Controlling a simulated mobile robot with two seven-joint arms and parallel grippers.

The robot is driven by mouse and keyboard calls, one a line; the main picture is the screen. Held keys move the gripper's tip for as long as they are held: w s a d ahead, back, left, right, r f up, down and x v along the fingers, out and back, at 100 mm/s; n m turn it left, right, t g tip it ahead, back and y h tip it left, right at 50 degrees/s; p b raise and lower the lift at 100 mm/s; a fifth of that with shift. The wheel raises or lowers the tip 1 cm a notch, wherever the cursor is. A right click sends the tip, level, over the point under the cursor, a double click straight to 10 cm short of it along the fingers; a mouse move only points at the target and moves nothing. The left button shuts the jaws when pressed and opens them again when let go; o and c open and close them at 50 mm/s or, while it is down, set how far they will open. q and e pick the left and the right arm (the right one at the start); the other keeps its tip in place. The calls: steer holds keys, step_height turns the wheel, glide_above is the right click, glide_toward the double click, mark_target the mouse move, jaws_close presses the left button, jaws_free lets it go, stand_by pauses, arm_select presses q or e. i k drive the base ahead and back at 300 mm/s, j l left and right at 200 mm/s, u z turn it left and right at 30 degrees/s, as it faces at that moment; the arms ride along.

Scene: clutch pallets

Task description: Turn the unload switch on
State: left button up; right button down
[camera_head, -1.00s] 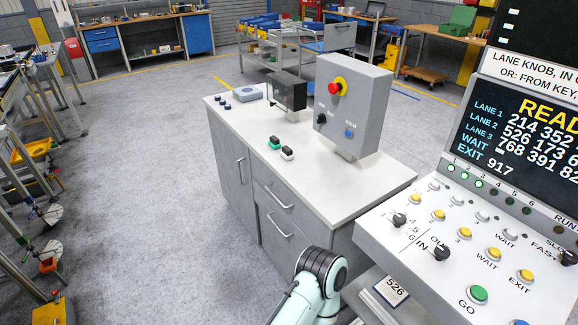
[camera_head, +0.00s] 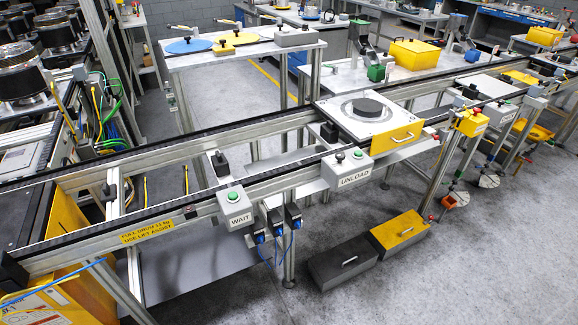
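The unload switch box (camera_head: 347,169) is a light grey box labelled UNLOAD, fixed to the near side of the conveyor, right of centre. On its top are a small black knob (camera_head: 340,157) and a green button (camera_head: 358,154). The knob is too small to tell which way it is turned. A pallet (camera_head: 340,122) with a dark round disc (camera_head: 368,106) and a yellow handled front sits on the conveyor just behind the box. Neither of my grippers is in view.
A similar box labelled WAIT (camera_head: 235,208) with a green button is mounted further left on the conveyor rail (camera_head: 150,225). Yellow (camera_head: 400,230) and dark grey (camera_head: 343,262) handled blocks lie on the floor below. The floor at the front right is clear.

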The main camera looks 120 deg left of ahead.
mark_target(340, 157)
steer(key=u, duration=4.15)
steer(key=i+l+u, duration=0.15)
steer(key=u, duration=0.2)
steer(key=i+l+u, duration=0.15)
steer(key=l+u, duration=0.2)
steer(key=i+l+u, duration=0.1)
steer(key=l+u, duration=0.2)
steer(key=j, duration=0.1)
